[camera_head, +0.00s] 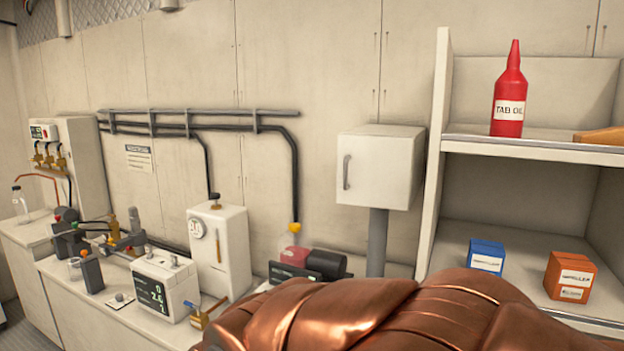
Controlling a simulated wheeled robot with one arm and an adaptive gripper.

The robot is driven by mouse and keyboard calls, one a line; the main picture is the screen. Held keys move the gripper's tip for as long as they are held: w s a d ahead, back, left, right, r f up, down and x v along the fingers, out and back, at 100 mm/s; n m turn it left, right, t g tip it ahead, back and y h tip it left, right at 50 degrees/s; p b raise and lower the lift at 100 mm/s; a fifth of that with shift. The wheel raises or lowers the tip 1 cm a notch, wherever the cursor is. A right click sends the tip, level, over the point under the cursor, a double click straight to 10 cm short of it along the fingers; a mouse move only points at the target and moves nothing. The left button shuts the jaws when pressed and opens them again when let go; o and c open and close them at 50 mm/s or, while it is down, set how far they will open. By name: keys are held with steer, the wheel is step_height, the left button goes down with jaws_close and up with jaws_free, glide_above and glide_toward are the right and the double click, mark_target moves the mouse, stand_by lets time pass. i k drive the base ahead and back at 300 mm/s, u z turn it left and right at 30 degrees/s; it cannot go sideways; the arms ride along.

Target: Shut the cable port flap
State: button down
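A white box (372,168) on a grey post stands by the wall at right of centre. Its front face has a grey bar handle (346,172) at the left edge. This face looks flush with the box. I cannot tell whether it is the cable port flap, and no other flap is clearly seen. My copper-coloured arm fills the bottom centre and right, in front of and below the box. My gripper is not in view.
An open shelf unit (437,150) at right holds a red oil bottle (508,100), a blue box (486,257) and an orange box (570,277). A white counter (75,285) at left carries several devices. Black pipes (205,130) run along the wall.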

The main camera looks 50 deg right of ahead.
mark_target(373, 172)
steer(key=u, duration=1.6)
steer(key=k, duration=0.8)
steer(key=z, duration=0.6)
steer(key=i, duration=0.5)
